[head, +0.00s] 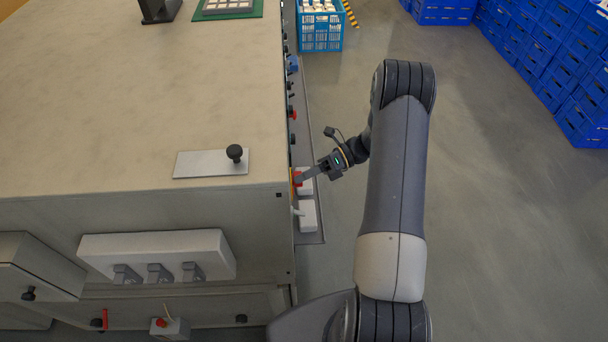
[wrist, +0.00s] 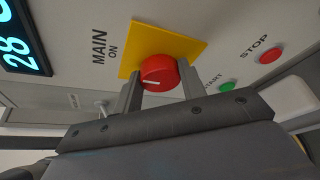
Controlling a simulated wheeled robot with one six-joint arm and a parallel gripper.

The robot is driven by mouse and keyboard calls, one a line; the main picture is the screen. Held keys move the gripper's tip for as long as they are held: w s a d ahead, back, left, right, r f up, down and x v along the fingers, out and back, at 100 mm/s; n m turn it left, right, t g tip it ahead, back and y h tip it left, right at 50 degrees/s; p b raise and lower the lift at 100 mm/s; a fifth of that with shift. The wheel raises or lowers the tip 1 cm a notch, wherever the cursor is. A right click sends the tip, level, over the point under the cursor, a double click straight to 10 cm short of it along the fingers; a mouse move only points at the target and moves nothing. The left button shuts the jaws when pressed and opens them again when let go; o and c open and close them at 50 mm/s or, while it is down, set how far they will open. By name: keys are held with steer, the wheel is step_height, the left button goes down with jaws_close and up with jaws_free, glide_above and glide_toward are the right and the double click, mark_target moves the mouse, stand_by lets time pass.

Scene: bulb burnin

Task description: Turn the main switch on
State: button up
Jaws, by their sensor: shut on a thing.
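The main switch is a round red knob (wrist: 160,73) on a yellow plate (wrist: 178,45), beside the words MAIN and ON in the wrist view. A pale line marks the knob's face. My gripper (wrist: 161,88) has one finger on each side of the knob and is shut on it. In the head view my gripper (head: 308,175) reaches the right side of the big beige machine, where a bit of the red knob (head: 297,178) shows. The fingers partly hide the knob there.
A green START button (wrist: 227,86) and a red STOP button (wrist: 271,56) sit to the right of the knob. A lit blue display (wrist: 22,45) is at the left. Blue crates (head: 560,60) stand far right. Grey floor lies open beside the machine.

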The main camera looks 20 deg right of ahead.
stand_by(0.4)
steer(key=o, duration=1)
steer(key=shift+d, duration=0.1)
steer(key=b+v, duration=0.3)
steer(key=v, duration=0.7)
steer(key=shift+d, duration=0.35)
